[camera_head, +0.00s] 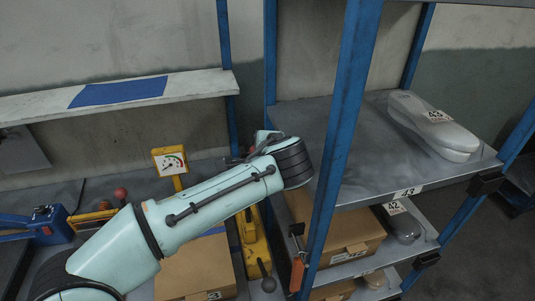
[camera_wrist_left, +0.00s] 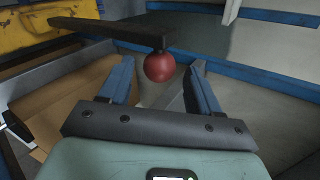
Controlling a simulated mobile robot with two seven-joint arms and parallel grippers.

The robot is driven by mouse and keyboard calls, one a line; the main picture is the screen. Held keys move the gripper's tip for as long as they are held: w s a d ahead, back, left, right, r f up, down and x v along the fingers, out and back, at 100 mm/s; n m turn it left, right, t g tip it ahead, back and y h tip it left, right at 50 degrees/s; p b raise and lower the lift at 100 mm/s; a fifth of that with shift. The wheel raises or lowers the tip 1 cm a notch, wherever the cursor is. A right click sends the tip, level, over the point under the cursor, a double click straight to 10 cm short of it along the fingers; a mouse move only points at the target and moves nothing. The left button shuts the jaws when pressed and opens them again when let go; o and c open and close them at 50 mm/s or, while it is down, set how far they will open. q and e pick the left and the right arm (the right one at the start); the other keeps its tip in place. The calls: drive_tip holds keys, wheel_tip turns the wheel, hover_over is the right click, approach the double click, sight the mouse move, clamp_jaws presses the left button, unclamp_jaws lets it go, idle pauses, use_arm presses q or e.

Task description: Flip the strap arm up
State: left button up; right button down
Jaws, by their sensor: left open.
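In the left wrist view a black bar (camera_wrist_left: 110,30) reaches out from a yellow body (camera_wrist_left: 40,25) and ends in a red ball knob (camera_wrist_left: 159,67); this looks like the strap arm. My left gripper (camera_wrist_left: 162,64) is open, its two blue-grey fingers on either side of the knob in the picture. I see no clear contact, and cannot tell how deep the knob lies between the fingers. In the head view my left arm crosses toward the rack and its fingers are hidden. A red knob (camera_head: 120,193) also shows there by yellow parts (camera_head: 93,219). My right gripper is out of view.
A blue-posted rack (camera_head: 340,130) stands at the right, with a pale sole mould (camera_head: 434,125) on its shelf (camera_head: 365,170) and cardboard boxes (camera_head: 345,226) below. A yellow device (camera_head: 252,240) and a cardboard box (camera_head: 195,270) lie under my arm. A gauge (camera_head: 171,160) stands behind it.

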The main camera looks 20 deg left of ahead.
use_arm(q)
drive_tip(key=v, duration=1)
drive_tip(key=shift+s+d+r, duration=0.2)
drive_tip(key=shift+s+d, duration=0.05)
